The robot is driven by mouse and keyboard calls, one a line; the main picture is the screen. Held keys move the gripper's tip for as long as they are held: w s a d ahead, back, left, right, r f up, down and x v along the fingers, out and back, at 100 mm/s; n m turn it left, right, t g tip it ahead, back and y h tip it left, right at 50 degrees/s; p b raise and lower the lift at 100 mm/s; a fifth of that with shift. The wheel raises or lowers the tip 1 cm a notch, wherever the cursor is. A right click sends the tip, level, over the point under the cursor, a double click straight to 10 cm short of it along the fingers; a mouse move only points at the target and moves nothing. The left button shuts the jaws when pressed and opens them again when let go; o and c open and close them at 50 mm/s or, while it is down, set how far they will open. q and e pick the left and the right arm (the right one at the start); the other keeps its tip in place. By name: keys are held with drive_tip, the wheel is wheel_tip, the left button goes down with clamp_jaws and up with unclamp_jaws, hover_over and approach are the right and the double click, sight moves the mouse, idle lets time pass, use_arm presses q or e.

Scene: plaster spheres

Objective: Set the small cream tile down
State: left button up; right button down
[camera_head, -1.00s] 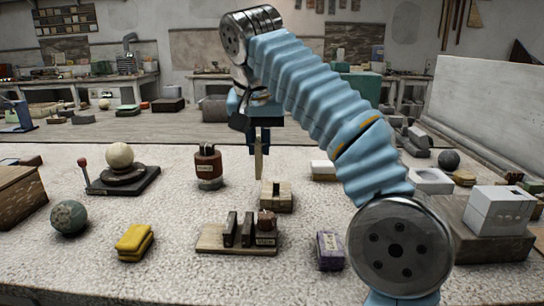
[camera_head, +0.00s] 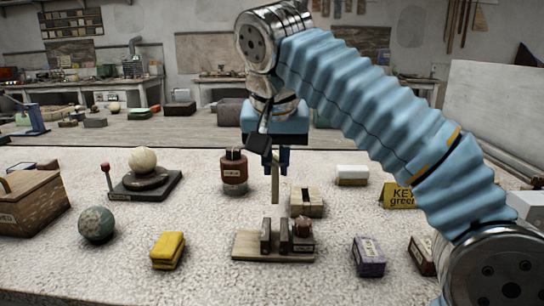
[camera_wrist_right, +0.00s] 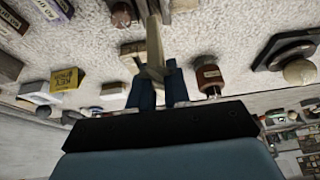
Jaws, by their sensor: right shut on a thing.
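The small cream tile (camera_head: 276,184) hangs upright from my right gripper (camera_head: 278,160), which is shut on it. In the right wrist view the tile (camera_wrist_right: 154,45) juts out from between the blue fingers (camera_wrist_right: 160,88). I cannot tell the exact gap. A cream block (camera_head: 310,207) stands right beside the tile in the picture. My left gripper is not in view.
A yellow sponge-like block (camera_head: 167,250) and a purple box (camera_head: 369,256) flank the board. A brown jar (camera_head: 234,172), a yellow sign (camera_head: 398,196) and a white block (camera_head: 351,175) stand behind. A speckled sphere (camera_head: 96,225) is at left. Bare table lies between them.

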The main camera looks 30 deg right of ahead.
sight(275, 190)
wheel_tip(275, 190, down, 5)
drive_tip(key=b, duration=0.4)
drive_tip(key=shift+f, duration=0.35)
drive_tip(key=shift+r, duration=0.1)
idle(1.1)
drive_tip(key=shift+f+b, duration=1.7)
drive_tip(key=shift+f, duration=0.7)
idle(0.4)
drive_tip(key=c, duration=1)
unclamp_jaws()
